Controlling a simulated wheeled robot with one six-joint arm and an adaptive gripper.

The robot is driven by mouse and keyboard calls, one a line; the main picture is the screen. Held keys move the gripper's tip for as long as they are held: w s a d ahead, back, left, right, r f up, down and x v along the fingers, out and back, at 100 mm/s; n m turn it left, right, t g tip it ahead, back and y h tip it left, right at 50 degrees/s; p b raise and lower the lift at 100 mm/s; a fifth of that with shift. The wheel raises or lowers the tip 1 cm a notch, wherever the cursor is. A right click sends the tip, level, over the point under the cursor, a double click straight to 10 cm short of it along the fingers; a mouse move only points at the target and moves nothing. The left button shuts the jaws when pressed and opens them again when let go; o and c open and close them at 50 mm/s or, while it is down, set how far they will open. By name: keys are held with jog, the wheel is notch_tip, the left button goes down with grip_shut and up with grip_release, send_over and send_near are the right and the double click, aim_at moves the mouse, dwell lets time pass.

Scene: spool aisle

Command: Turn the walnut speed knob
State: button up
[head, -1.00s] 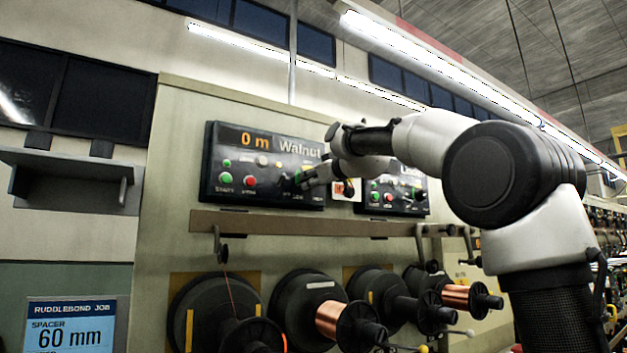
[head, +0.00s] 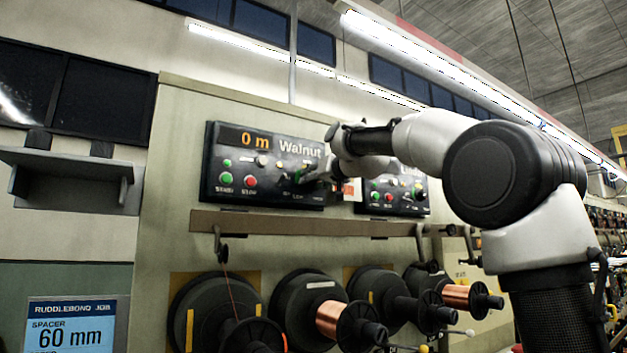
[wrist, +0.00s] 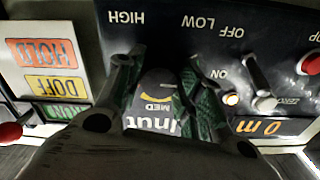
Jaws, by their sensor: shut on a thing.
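The black Walnut control panel (head: 225,190) is on the pale machine front, left of my arm in the head view. Its display (head: 255,140) reads 0 m. My gripper (head: 303,176) is at the panel's lower right and covers the speed knob there. In the wrist view, which shows the panel upside down, my gripper (wrist: 160,72) is shut on the dark speed knob (wrist: 155,80), with one green-padded finger on each side. A yellow mark and the word MED show between the fingers. HIGH, LOW and OFF are printed around it.
The Walnut panel also has a green button (head: 226,178) and a red button (head: 249,181). A second panel (head: 385,205) is just right of my gripper. A rail (head: 270,222) and several spools (head: 300,305) are below. HOLD and DOFF labels (wrist: 45,68) are beside the panel.

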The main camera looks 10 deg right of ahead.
jog(key=shift+m, duration=0.6)
jog(key=o, duration=1)
jog(key=v, duration=1.2)
